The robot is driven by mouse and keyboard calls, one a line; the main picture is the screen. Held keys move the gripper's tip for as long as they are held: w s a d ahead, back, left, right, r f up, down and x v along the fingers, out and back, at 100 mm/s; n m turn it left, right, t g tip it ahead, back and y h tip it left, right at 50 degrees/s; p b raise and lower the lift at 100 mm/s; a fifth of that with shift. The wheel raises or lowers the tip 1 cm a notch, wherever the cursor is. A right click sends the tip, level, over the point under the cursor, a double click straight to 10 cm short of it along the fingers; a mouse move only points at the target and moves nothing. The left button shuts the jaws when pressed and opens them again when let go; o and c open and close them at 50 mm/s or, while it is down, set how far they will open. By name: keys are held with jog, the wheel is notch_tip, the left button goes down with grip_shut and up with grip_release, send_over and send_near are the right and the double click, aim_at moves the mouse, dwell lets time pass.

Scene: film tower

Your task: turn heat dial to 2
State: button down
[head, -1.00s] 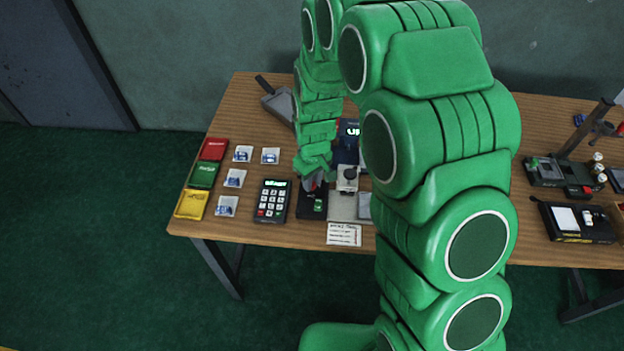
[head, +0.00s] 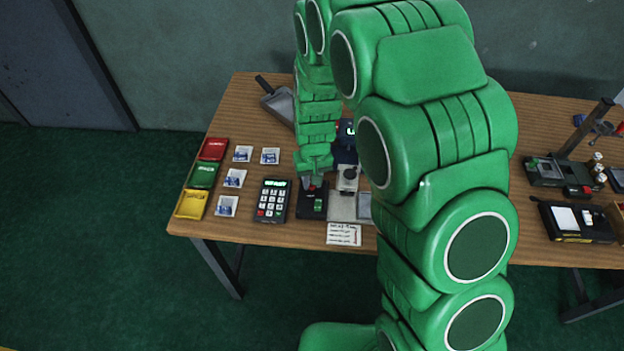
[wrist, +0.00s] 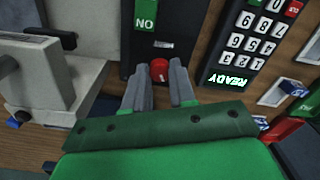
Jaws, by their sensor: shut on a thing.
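A small red dial (wrist: 160,68) sits on a black device (wrist: 150,46) that carries a green switch marked ON, seen upside down in the wrist view. My gripper (wrist: 159,72) has its two grey fingers on either side of the red dial and is shut on it. The number that the dial points to cannot be read. In the head view my gripper (head: 312,185) is over the back end of the black device (head: 304,212), and its green switch (head: 318,204) shows in front of the fingers. The fingers hide most of the dial there.
A keypad terminal (head: 272,200) with a lit READY display stands close to the left of the device. A grey apparatus with a black knob (head: 349,175) stands close to the right. A written card (head: 344,234) lies at the table's front edge.

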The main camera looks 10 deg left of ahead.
jog(key=c, duration=0.9)
grip_release()
jog(key=shift+r, duration=0.1)
jog(key=shift+d+r, duration=0.15)
jog(key=shift+r, duration=3.65)
